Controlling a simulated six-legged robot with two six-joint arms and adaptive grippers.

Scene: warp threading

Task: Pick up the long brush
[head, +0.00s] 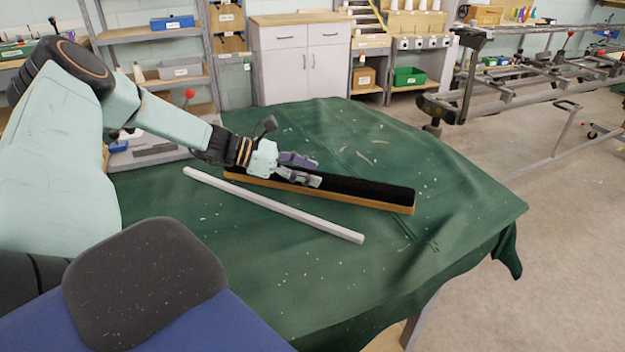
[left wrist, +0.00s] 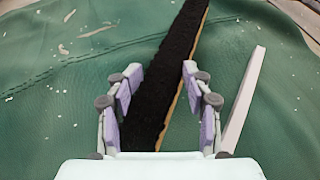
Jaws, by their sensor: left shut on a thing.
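The long brush (head: 365,190), with black bristles and a wooden body, lies on the green-covered table (head: 300,285), bristles up. My left gripper (head: 314,171) is at the brush, left of its middle in the head view, and is shut on it. In the left wrist view, the brush (left wrist: 158,97) runs lengthwise between the two purple-padded fingers (left wrist: 161,80). The wrist view does not show clearly where the pads touch. The brush appears to rest on the cloth. My right gripper is not in view.
A pale grey bar (head: 275,206) lies on the cloth in front of the brush; it also shows in the left wrist view (left wrist: 245,95). White scraps are scattered on the cloth. The table's right side is clear. A metal frame (head: 540,90) stands behind right.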

